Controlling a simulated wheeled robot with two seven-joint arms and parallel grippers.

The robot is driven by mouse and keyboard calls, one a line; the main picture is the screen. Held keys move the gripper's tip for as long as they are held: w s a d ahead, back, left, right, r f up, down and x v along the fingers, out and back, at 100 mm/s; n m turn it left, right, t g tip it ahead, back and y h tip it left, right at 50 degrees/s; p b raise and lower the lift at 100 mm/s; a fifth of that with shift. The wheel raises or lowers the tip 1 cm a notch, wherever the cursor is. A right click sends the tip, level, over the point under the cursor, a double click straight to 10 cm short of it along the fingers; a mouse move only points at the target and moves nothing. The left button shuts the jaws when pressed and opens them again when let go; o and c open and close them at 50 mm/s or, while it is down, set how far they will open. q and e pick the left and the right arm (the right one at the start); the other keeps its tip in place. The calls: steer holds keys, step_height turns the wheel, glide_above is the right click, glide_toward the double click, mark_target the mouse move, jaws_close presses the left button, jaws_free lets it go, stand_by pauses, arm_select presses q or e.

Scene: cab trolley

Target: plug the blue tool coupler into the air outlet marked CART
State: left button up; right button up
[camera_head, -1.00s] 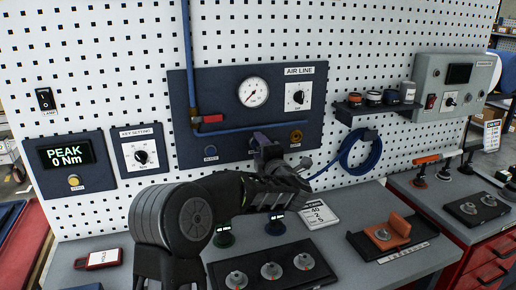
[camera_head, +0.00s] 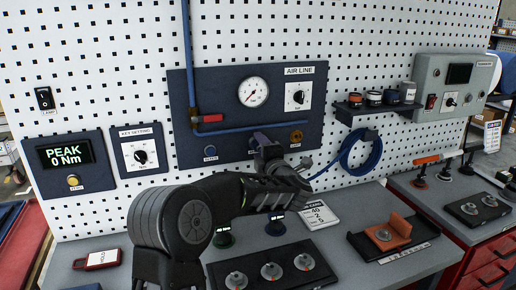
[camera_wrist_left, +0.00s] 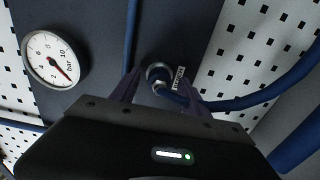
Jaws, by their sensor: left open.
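The blue air panel (camera_head: 232,82) on the pegboard carries the gauge, a knob and a row of outlets. One outlet at left has a blue ring (camera_head: 210,151) and one at right an orange ring (camera_head: 296,136). My left gripper (camera_head: 262,140) is in front of the middle of that row and hides what is there. In the left wrist view its two fingers (camera_wrist_left: 160,92) are apart, on either side of a round metal fitting (camera_wrist_left: 157,71) and a blue coupler end (camera_wrist_left: 172,96). I cannot tell whether they touch it. My right gripper is not in view.
A blue hose (camera_head: 362,156) hangs coiled right of the panel; it also runs right from the fitting in the left wrist view (camera_wrist_left: 245,102). A shelf with small jars (camera_head: 375,106) is above it. The bench below holds a tray of round parts (camera_head: 270,272) and an orange block (camera_head: 392,232).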

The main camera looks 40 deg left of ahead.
arm_select(q)
jaws_close()
stand_by(0.6)
steer(key=shift+d, duration=0.1)
stand_by(0.4)
steer(key=shift+s+d, duration=0.15)
steer(key=b+v, duration=0.2)
steer(key=v, duration=0.3)
steer(key=shift+s+d+b, duration=0.15)
steer(key=shift+d+b, duration=0.05)
steer(key=shift+b, duration=0.2)
stand_by(0.5)
